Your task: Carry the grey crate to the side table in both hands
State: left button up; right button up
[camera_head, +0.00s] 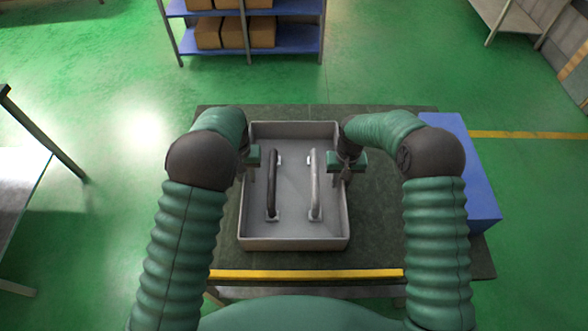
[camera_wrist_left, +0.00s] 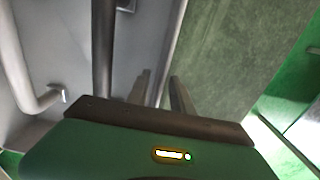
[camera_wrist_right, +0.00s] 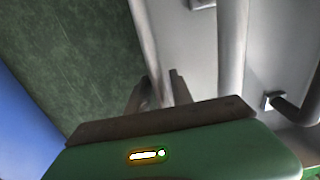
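The grey crate (camera_head: 294,243) sits upright on the dark green table (camera_head: 375,225). It is open-topped, with a dark bar handle (camera_head: 272,185) and a lighter grey one (camera_head: 315,185) inside. My left gripper (camera_head: 250,175) is at the crate's left wall. In the left wrist view its fingers (camera_wrist_left: 160,88) stand on either side of that wall, with a small gap showing. My right gripper (camera_head: 345,174) is at the right wall. In the right wrist view its fingers (camera_wrist_right: 159,88) straddle that wall, also with a gap. Both grippers look open; finger contact is hard to tell.
A blue box (camera_head: 468,180) stands at the table's right side, close to my right arm. A yellow strip (camera_head: 305,274) marks the table's near edge. A shelf with cardboard boxes (camera_head: 235,33) is at the back. Another table (camera_head: 22,195) is at far left. Green floor lies clear between.

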pick_arm(q)
notch_tip(320, 180, up, 7)
jog(key=shift+s+r, duration=0.1)
jog(key=shift+r, duration=0.2)
pick_arm(e)
jog(key=shift+r, duration=0.15)
notch_tip(320, 180, up, 12)
jog(key=shift+f, duration=0.2)
jog(key=shift+s, duration=0.1)
